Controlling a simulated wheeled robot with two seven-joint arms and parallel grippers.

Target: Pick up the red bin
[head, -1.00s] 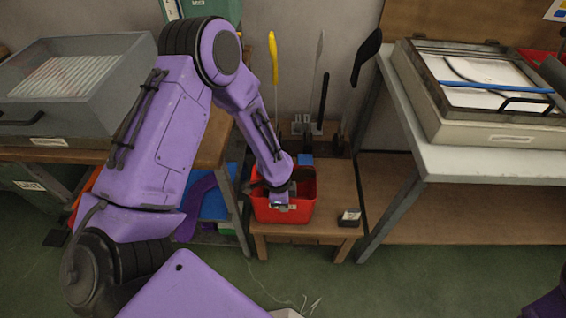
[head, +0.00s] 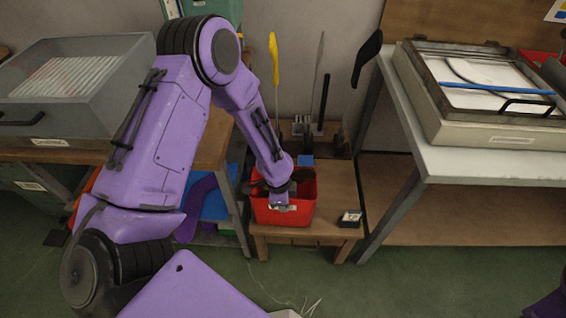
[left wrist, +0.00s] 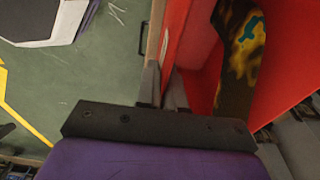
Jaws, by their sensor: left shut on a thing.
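The red bin (head: 306,199) sits on a low wooden bench between the two worktables. My left gripper (head: 281,203) reaches down to the bin's front wall and is shut on it. In the left wrist view the bin's red wall (left wrist: 284,60) fills the right side, and the gripper's fingers (left wrist: 160,92) are at the wall's edge. A dark cloth-like thing with yellow and blue stains (left wrist: 243,50) lies inside the bin. My right gripper is not in view.
A grey tray (head: 75,90) is on the left table; the right table (head: 460,165) carries a framed box. The green floor in front is mostly clear.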

